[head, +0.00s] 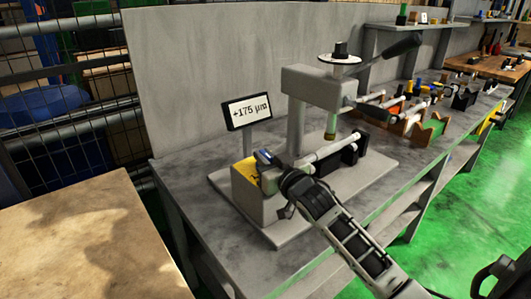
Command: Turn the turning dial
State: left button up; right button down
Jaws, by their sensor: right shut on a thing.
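A small grinder-like fixture stands on a light base plate (365,183) on the grey bench. Its grey block (248,197) with a yellow top face is at the left end. My right gripper (272,183) comes in from the lower right and is at the right-hand face of this block. It is shut on what appears to be the turning dial, which is mostly hidden behind the fingers. A display (248,111) above the block reads +175 µm.
A grey upper head (315,84) with a black lever and a white disc (340,59) overhangs the fixture. A pale bar (330,150) lies on black supports. Several coloured fixtures stand farther right. A wooden table (90,235) is front left; green floor is open at right.

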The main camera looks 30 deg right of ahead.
jog(key=shift+m+h, duration=0.6)
jog(key=shift+h, duration=0.6)
jog(key=shift+r, duration=0.1)
jog(key=c, duration=1.4)
grip_release()
jog(key=s+a+b, duration=0.1)
jog(key=s+a, duration=0.2)
jog(key=s, duration=1.2)
jog(key=shift+s, duration=0.35)
